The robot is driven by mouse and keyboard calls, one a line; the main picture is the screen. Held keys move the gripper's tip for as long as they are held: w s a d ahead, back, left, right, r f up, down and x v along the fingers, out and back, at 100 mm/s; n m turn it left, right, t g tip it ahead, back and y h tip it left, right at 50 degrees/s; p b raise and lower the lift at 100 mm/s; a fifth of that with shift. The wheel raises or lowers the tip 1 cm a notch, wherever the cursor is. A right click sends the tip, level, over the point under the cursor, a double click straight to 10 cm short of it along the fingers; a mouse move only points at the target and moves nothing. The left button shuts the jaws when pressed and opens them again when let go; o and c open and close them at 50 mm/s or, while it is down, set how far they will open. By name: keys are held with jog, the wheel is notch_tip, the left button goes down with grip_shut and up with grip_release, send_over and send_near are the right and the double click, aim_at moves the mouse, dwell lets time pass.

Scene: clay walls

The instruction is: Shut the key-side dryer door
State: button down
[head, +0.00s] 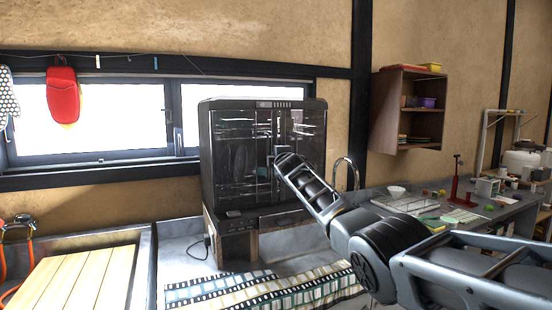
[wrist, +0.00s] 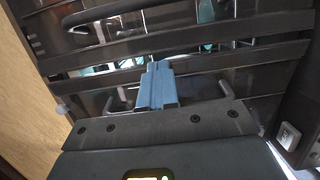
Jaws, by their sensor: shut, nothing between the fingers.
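The dryer (head: 225,200) is a dark cabinet with glass doors, standing on the counter below the window's right end. Its left glass door (head: 238,155) and right glass door (head: 306,135) show in the head view. I cannot tell which one is the key side, or how far either stands open. My gripper (head: 283,158) is in front of the doors near their meeting line. In the wrist view my gripper's fingers (wrist: 157,80) are together and empty, pointing at dark bars and glass. A curved metal handle (wrist: 226,89) lies to their right. Contact is unclear.
A patterned mat (head: 250,290) lies before the dryer, with a slatted wooden board (head: 75,280) at left. A curved tap (head: 350,170) rises right of the dryer. The right-hand counter (head: 510,210) is cluttered. A wall shelf (head: 405,110) hangs above it.

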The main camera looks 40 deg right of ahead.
jog(key=shift+w+d+y, duration=0.15)
jog(key=shift+w+y, duration=0.1)
jog(key=shift+y, duration=0.05)
dwell(0.5)
jog(key=shift+s, duration=0.15)
dwell(0.4)
